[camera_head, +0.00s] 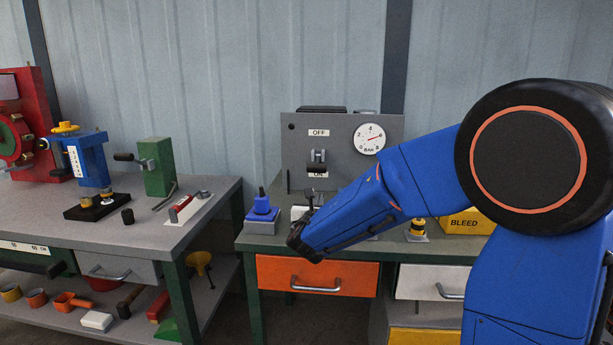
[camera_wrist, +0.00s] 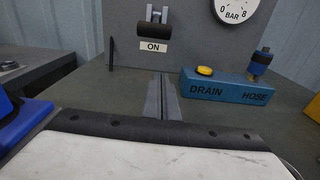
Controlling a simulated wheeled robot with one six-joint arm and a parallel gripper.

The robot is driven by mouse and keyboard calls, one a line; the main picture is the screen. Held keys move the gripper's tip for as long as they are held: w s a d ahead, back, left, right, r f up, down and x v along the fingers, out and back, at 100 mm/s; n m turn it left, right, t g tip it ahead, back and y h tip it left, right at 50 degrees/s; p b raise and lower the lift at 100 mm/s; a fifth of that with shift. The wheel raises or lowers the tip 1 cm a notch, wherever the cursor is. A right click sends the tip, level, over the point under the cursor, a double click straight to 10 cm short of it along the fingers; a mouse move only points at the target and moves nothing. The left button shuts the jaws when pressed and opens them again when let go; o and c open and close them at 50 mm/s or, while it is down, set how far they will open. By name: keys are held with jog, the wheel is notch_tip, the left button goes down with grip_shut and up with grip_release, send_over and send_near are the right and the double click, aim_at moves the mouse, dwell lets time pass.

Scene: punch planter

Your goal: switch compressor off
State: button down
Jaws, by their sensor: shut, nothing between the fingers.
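The compressor panel (camera_head: 345,140) is an upright grey board on the right bench, with an OFF label (camera_head: 319,132) above a lever switch (camera_head: 318,168). In the wrist view the lever's black handle (camera_wrist: 153,31) is down, just above the ON label (camera_wrist: 153,47). A round BAR gauge (camera_head: 370,138) sits right of the switch, its red needle pointing right and slightly up. My gripper (camera_wrist: 161,78) is shut and empty, pointing at the panel below the ON label. It appears apart from the lever. My arm partly hides the gripper in the head view.
A blue DRAIN HOSE block (camera_wrist: 225,88) with a yellow button stands right of my fingers. A thin black rod (camera_wrist: 111,54) stands left. A blue device (camera_head: 262,212) stands at the bench's left end.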

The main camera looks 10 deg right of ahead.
aim_at(317, 163)
jog(key=shift+w+a, duration=0.45)
jog(key=shift+w, duration=0.15)
jog(key=x, duration=0.9)
jog(key=shift+w, duration=0.1)
jog(key=shift+w+d+r, duration=0.1)
jog(key=shift+w+r, duration=0.1)
jog(key=shift+w, duration=0.05)
jog(key=shift+s+a+r, duration=0.1)
jog(key=shift+s+r, duration=0.2)
jog(key=shift+r, duration=0.55)
jog(key=shift+s+a+r, duration=0.1)
jog(key=shift+s+r, duration=0.15)
jog(key=shift+r, duration=0.6)
